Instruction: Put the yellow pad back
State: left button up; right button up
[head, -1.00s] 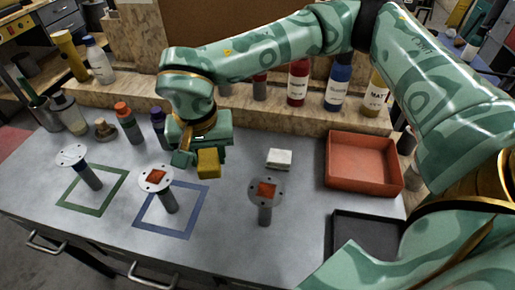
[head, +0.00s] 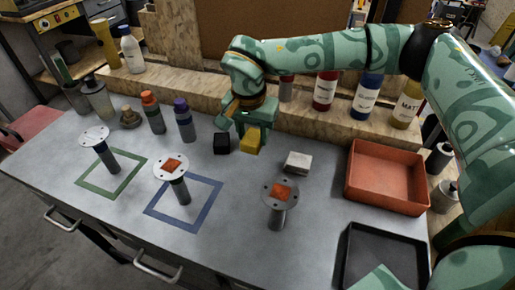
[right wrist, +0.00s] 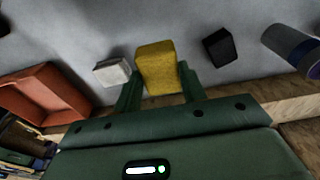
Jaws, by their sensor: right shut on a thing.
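The yellow pad (head: 250,141) is a small block between the jaws of my right gripper (head: 252,130). The right wrist view also shows the yellow pad (right wrist: 158,68), with a green finger on each side of it. The gripper points down at the back of the grey table, and the pad is at or just above the surface; I cannot tell whether it touches. A black block (head: 221,143) stands to its left and a white block (head: 297,161) to its right, both apart from it. My left gripper is not in view.
Purple-capped (head: 185,122) and orange-capped (head: 152,113) bottles stand left of the black block. A wooden ledge (head: 300,118) with bottles runs behind. An orange tray (head: 352,190) and black tray (head: 345,250) are at right. Disc-topped posts (head: 278,215) stand in front.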

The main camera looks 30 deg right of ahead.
aim_at(257, 129)
jog(key=d+f, duration=0.1)
jog(key=w+d+f+b, duration=0.1)
jog(key=f, duration=0.1)
jog(key=w+f, duration=0.1)
jog(key=f, duration=0.1)
jog(key=shift+w+d+b, duration=0.25)
jog(key=shift+d+b, duration=0.05)
jog(key=shift+d, duration=0.1)
jog(key=f+b, duration=0.1)
jog(key=f, duration=0.3)
jog(key=shift+w+d+b, duration=0.2)
jog(key=shift+b, duration=0.2)
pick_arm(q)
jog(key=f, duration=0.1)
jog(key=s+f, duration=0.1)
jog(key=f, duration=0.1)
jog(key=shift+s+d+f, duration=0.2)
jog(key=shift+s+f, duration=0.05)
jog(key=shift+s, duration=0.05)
pick_arm(e)
jog(key=shift+r, duration=0.2)
jog(key=shift+f, duration=0.1)
jog(key=o, duration=0.9)
jog(key=shift+o, duration=0.2)
